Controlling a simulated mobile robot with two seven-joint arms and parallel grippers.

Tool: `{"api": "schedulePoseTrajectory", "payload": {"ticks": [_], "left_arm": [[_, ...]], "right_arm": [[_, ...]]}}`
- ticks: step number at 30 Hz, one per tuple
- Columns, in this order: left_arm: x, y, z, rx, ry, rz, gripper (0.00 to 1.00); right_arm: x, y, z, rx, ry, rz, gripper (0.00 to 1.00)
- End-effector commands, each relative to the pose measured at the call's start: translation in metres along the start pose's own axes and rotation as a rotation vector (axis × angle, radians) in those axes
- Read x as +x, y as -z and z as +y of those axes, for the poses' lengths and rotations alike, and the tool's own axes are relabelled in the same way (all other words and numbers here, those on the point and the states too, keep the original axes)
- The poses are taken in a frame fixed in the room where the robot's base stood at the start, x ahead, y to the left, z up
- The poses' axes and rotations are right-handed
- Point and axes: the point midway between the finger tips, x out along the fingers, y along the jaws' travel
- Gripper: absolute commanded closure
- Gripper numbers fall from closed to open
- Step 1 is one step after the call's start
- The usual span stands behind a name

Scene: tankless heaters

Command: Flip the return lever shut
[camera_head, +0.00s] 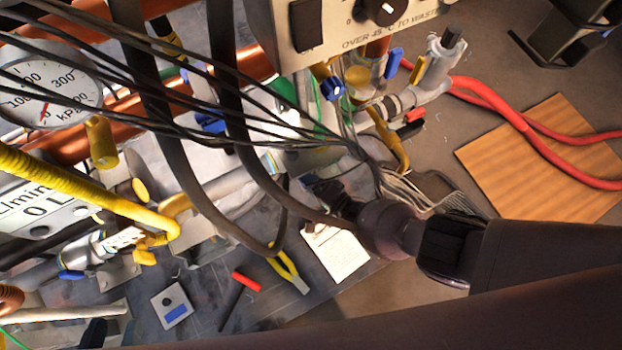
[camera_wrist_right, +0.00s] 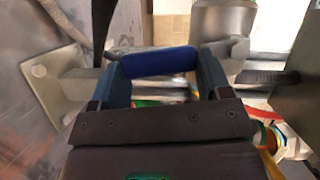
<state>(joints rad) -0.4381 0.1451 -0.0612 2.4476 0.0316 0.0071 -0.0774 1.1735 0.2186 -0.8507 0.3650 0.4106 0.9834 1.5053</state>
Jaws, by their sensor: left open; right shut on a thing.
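In the right wrist view, my right gripper (camera_wrist_right: 163,82) is shut on a blue lever handle (camera_wrist_right: 158,62). The handle lies crosswise between its two fingers. In the head view, the right arm comes in from the right and its dark gripper (camera_head: 332,190) reaches the lower side of the pipework, partly behind black cables. The held handle is hidden there, and I see no label that names it as the return lever. My left gripper is not clearly seen in either view.
Black cables (camera_head: 205,130) hang in front of the pipes. A pressure gauge (camera_head: 48,95) is at upper left, and a control box (camera_head: 335,22) at the top. A wooden board (camera_head: 545,160) with a red hose (camera_head: 500,105) lies right.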

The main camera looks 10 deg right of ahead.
Motion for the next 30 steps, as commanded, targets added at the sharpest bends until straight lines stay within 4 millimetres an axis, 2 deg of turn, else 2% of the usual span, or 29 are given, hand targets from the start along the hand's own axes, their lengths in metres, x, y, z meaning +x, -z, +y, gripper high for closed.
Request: {"api": "schedulePoseTrajectory", "payload": {"ticks": [29,30], "left_arm": [[0.0,-0.0003,0.0002,-0.001,0.001,-0.001,0.57],[0.0,-0.0003,0.0002,-0.001,0.001,-0.001,0.57]], "right_arm": [[-0.0001,-0.0056,0.0016,0.039,0.014,-0.003,0.72],[-0.0002,-0.0056,0.0016,0.038,0.014,-0.003,0.23]]}}
